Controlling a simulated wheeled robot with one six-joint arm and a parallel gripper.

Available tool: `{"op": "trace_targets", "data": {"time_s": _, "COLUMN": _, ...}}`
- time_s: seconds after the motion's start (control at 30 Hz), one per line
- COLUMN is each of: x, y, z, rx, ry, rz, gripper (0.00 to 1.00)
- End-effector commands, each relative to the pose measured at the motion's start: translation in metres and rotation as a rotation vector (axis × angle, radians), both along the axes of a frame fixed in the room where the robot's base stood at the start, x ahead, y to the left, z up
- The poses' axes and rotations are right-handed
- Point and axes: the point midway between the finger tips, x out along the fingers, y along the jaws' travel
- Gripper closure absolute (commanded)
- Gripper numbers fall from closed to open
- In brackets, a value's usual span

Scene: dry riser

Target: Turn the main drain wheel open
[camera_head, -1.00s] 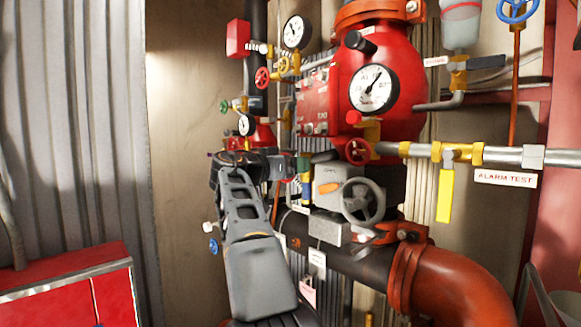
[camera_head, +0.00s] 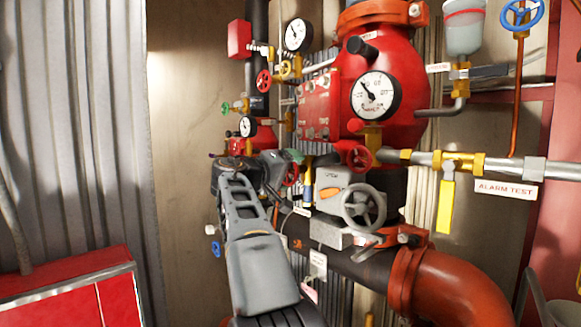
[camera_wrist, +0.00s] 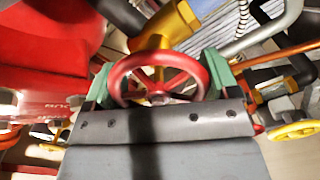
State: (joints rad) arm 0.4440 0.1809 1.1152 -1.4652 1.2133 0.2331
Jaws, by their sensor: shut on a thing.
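A red handwheel (camera_wrist: 158,60) on a brass valve fills the middle of the wrist view. The green fingertips of my gripper (camera_wrist: 158,82) stand at its left and right rim, and the jaws are shut on it. In the head view my gripper (camera_head: 288,165) reaches in from below, with the red wheel (camera_head: 292,175) at its green tips. The lower part of the wheel and the valve behind it are partly hidden by my gripper. No label for this wheel is readable.
A large gauge (camera_head: 375,95) sits on the red valve body right of my gripper. A yellow lever (camera_head: 445,205) hangs further right. A red cabinet (camera_head: 70,290) stands lower left.

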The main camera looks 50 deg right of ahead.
Motion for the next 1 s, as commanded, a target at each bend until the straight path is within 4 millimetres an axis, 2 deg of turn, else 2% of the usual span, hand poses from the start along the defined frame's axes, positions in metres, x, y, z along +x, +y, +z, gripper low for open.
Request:
{"op": "trace_targets", "data": {"time_s": 0.6, "x": 0.0008, "y": -0.0001, "z": -0.0018, "rx": 0.044, "ry": 0.586, "rz": 0.0, "gripper": 0.43}}
{"op": "trace_targets", "data": {"time_s": 1.0, "x": 0.0004, "y": -0.0001, "z": -0.0049, "rx": 0.068, "ry": 0.919, "rz": 0.0, "gripper": 0.43}}
